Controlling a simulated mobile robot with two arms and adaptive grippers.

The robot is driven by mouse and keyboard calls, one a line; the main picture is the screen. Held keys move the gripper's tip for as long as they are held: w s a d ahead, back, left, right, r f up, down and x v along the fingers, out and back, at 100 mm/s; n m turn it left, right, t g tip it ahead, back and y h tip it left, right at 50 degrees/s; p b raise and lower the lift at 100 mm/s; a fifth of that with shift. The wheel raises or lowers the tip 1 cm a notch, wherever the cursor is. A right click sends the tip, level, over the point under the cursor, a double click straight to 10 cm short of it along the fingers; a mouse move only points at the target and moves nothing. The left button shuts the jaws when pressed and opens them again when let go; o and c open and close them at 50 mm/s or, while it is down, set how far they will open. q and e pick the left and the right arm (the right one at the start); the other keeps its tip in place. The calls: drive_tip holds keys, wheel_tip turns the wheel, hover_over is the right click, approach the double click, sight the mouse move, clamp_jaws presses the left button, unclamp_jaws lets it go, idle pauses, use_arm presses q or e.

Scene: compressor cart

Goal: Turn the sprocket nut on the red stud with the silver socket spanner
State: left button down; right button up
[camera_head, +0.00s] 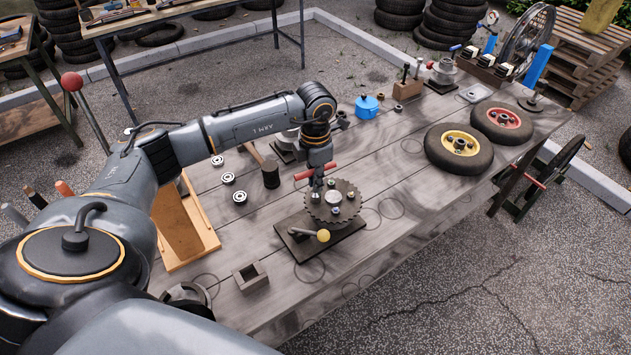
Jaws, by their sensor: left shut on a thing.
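The dark toothed sprocket (347,213) lies flat on a black base plate (297,245) on the grey plank bench. Several small nuts or studs stand on its face; one near the front looks blue (336,211). My left gripper (318,177) points down over the sprocket's left back part, shut on the socket spanner. The spanner shows a red crossbar (301,176) and a silver lower end (316,196) upright at the sprocket face. I cannot tell whether the socket sits around a nut. The red stud cannot be made out, perhaps hidden beneath it. My right gripper is not in view.
A yellow-knobbed lever (323,236) sticks out at the base plate's front. A mallet (270,174) and several bearings (228,178) lie left. The bench's front right is clear.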

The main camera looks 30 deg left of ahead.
use_arm(q)
drive_tip(key=shift+m, duration=0.3)
drive_tip(key=shift+f+m+b, duration=0.1)
drive_tip(key=shift+m+b, duration=0.45)
drive_tip(key=shift+m, duration=0.55)
drive_tip(key=shift+m+b, duration=0.5)
drive_tip(key=shift+m, duration=0.6)
